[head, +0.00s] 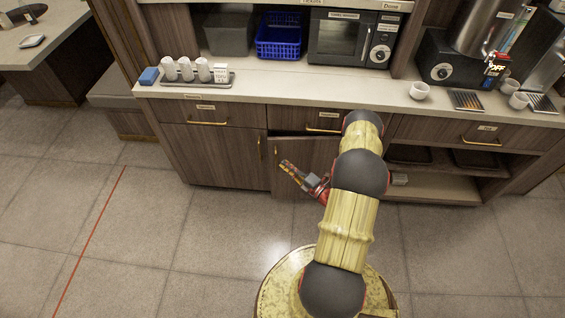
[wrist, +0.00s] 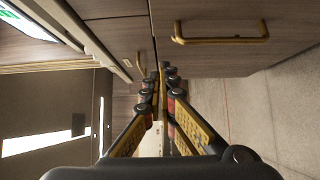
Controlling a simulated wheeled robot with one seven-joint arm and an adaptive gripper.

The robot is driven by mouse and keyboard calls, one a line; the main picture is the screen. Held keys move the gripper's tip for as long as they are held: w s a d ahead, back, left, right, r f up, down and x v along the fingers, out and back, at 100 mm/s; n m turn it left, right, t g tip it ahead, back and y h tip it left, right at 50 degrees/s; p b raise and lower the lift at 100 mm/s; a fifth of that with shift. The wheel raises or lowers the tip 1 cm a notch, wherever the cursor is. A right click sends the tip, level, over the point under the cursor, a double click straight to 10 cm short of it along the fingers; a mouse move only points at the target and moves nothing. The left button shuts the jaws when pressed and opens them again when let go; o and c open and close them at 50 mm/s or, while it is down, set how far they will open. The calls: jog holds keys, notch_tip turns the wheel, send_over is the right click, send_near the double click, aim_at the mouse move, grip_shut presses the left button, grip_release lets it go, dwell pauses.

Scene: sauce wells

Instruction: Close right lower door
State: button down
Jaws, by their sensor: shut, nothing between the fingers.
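The right lower door (head: 312,152) is a brown wood-grain panel under the counter in the head view. It stands ajar, with a dark gap along its top and its left edge out from the cabinet. Its gold handle (head: 276,152) is near that edge. The left lower door (head: 215,158) looks flush. My gripper (head: 284,164) is shut and empty, in front of the right door's lower part, pointing left. My arm hides the right door's right side. In the wrist view my shut fingers (wrist: 162,72) are beside a door panel with a gold handle (wrist: 218,34); I cannot tell which door.
Drawers with gold handles (head: 208,122) run above the doors. An open shelf (head: 435,185) lies to the right. The counter (head: 270,90) carries a tray of cups (head: 198,78), and white cups (head: 419,91) stand at right. The tiled floor (head: 150,220) at left is clear.

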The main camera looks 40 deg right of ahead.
aim_at(274, 148)
jog(key=shift+w+d+b, duration=0.45)
jog(key=shift+w+b, duration=0.1)
jog(key=shift+w, duration=1.3)
jog(key=shift+w+d+b, duration=0.4)
jog(key=shift+w+b, duration=0.15)
jog(key=shift+w, duration=1.25)
jog(key=shift+w+d+b, duration=0.45)
jog(key=shift+w+b, duration=0.1)
jog(key=shift+w, duration=1.3)
